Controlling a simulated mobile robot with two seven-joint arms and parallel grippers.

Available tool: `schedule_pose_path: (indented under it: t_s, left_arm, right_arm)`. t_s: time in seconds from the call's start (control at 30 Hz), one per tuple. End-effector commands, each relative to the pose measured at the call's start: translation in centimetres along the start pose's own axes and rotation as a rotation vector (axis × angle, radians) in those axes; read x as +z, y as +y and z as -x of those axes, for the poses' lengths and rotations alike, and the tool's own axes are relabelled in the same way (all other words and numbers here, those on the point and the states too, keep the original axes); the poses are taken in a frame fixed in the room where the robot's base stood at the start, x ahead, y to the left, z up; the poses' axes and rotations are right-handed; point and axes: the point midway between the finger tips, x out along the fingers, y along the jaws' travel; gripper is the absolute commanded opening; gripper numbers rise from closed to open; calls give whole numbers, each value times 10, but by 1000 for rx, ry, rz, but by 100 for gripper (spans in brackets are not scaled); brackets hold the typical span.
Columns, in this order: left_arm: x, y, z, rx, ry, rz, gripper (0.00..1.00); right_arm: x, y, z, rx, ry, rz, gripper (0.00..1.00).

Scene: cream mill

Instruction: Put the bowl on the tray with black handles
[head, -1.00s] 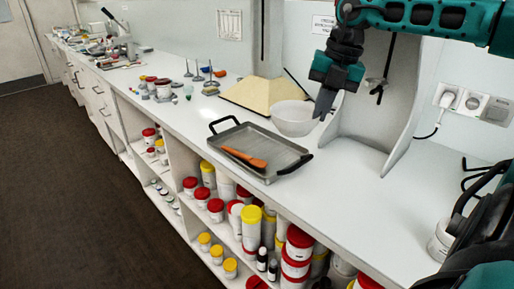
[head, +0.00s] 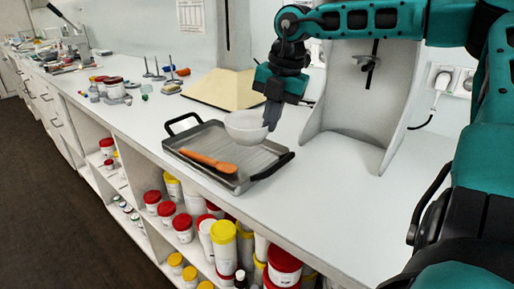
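A white bowl (head: 245,127) is over the back right part of the grey metal tray (head: 186,144) with black handles. It looks level; I cannot tell whether it touches the tray. An orange spatula (head: 207,161) lies in the tray near its front. My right gripper (head: 272,118) points down at the bowl's right rim, its fingers at the rim and seemingly closed on it, partly hiding that edge. My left gripper is not in view.
A beige board (head: 222,88) lies behind the tray. A grey-white stand (head: 362,95) is at the right, near my arm. Jars (head: 222,240) fill the shelves below. The counter (head: 330,172) right of the tray is clear.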

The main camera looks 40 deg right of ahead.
Motion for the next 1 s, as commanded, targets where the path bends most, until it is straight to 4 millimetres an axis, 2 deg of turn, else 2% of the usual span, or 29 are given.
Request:
schedule_pose_path:
  t_s: [0.03,0.27,0.47,0.83,1.0]
  left_arm:
    - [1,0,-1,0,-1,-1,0]
    - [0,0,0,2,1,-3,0]
    - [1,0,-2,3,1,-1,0]
    - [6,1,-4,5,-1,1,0]
    - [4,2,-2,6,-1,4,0]
  right_arm:
    - [-1,-2,-9,-1,3,1,0]
    - [0,-6,-27,0,2,0,0]
    - [0,-12,-54,0,2,1,0]
    - [0,-13,-60,2,-1,1,0]
    - [0,-13,-58,0,0,1,19]
